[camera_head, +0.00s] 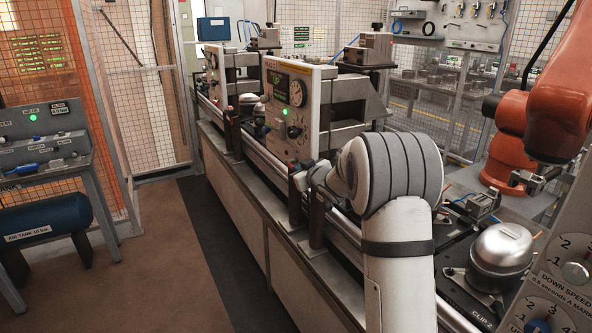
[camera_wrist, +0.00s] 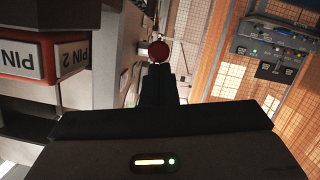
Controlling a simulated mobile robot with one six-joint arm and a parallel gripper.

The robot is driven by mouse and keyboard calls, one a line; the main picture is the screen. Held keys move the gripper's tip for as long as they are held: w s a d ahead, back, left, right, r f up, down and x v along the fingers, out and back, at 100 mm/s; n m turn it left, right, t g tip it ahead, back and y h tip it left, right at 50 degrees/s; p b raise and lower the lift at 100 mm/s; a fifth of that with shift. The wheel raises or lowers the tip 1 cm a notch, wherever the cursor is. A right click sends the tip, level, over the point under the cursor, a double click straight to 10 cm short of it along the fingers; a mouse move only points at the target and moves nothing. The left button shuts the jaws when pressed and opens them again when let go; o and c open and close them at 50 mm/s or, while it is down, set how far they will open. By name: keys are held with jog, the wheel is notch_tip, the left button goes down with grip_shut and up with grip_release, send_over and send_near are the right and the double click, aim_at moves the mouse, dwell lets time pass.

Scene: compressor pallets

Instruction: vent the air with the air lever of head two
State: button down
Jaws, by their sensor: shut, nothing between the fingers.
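In the wrist view, the dark fingers of my gripper (camera_wrist: 160,70) are together with nothing between them. A round red knob (camera_wrist: 158,50) shows just beyond the fingertips and may be the end of the air lever; whether they touch I cannot tell. A red-edged block labelled PIN 2 (camera_wrist: 38,60) is at the left of this view, upside down. In the head view, a pale head panel (camera_head: 289,108) with a green display, dials and a dark knob stands beyond my arm. Its name is too small to read surely. My arm hides part of the bench there.
Another head (camera_head: 213,75) stands farther back along the bench (camera_head: 235,185). A silver dome-shaped compressor (camera_head: 501,250) sits at the right, near a dial panel (camera_head: 560,270). An orange robot arm (camera_head: 560,95) is at the upper right. The floor aisle (camera_head: 160,250) at left is clear.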

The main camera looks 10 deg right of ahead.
jog(key=shift+f, duration=0.6)
notch_tip(320, 180, up, 5)
jog(key=s+p, duration=0.2)
jog(key=p, duration=0.1)
jog(key=s+d+f+b, duration=0.2)
jog(key=s+b, duration=0.1)
jog(key=s, duration=0.6)
jog(key=shift+s, duration=0.15)
jog(key=shift+f, duration=0.1)
